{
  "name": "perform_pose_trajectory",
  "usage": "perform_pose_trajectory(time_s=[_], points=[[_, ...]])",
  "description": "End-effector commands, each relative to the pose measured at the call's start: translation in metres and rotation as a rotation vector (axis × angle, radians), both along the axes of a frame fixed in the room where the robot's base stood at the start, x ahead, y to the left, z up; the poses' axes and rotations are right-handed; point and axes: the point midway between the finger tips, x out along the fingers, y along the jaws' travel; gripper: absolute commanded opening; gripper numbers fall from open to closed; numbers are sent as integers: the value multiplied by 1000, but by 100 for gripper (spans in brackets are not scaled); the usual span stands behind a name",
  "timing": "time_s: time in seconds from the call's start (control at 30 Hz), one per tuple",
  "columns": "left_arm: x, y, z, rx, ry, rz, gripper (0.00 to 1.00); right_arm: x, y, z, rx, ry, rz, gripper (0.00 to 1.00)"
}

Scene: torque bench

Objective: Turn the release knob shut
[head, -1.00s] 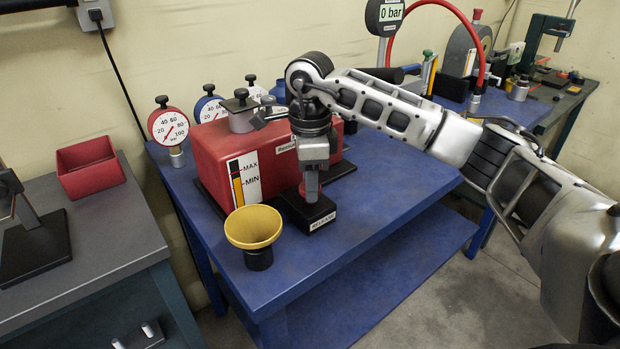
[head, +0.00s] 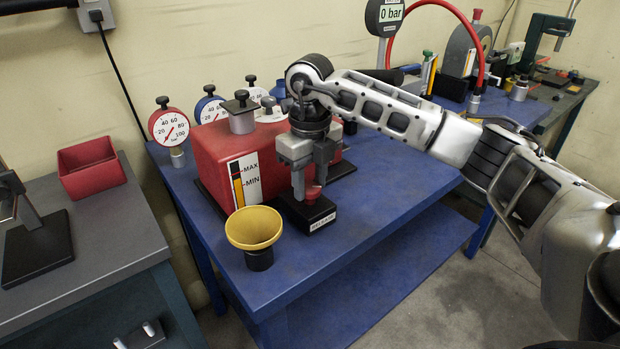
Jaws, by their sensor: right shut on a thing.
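The red release knob (head: 313,194) stands on a small black block (head: 308,214) with a white label, in front of the red tank (head: 215,150) on the blue bench. My right gripper (head: 306,188) points down over the block, its fingers shut on the knob. The fingers hide part of the knob. The tank has a MAX/MIN level strip (head: 246,178). A digital gauge (head: 391,14) behind reads 0 bar. My left gripper is not in view.
A yellow funnel (head: 253,228) stands on a black base left of the block, close by. Dial gauges (head: 169,127) stand behind the tank. A red hose (head: 457,15) arches at the back. The blue bench top (head: 390,195) is clear to the right.

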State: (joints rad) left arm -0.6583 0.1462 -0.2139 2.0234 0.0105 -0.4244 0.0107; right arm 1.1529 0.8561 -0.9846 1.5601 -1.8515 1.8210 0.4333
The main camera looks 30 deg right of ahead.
Motion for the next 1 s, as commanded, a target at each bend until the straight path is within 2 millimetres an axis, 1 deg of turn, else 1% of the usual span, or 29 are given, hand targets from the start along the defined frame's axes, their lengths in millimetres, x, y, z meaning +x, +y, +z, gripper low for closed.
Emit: perform_pose_trajectory(time_s=[0.2, 0.6, 0.8, 1.0], points=[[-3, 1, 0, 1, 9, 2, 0, 1, -1, 2, -1, -3, -208, 15], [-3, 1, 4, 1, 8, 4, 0, 1, -1, 2, 0, -3, -575, 15], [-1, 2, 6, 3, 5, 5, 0, 1, -1, 2, 0, -3, -719, 15], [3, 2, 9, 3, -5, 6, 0, 1, -1, 2, 0, -4, -817, 15]])
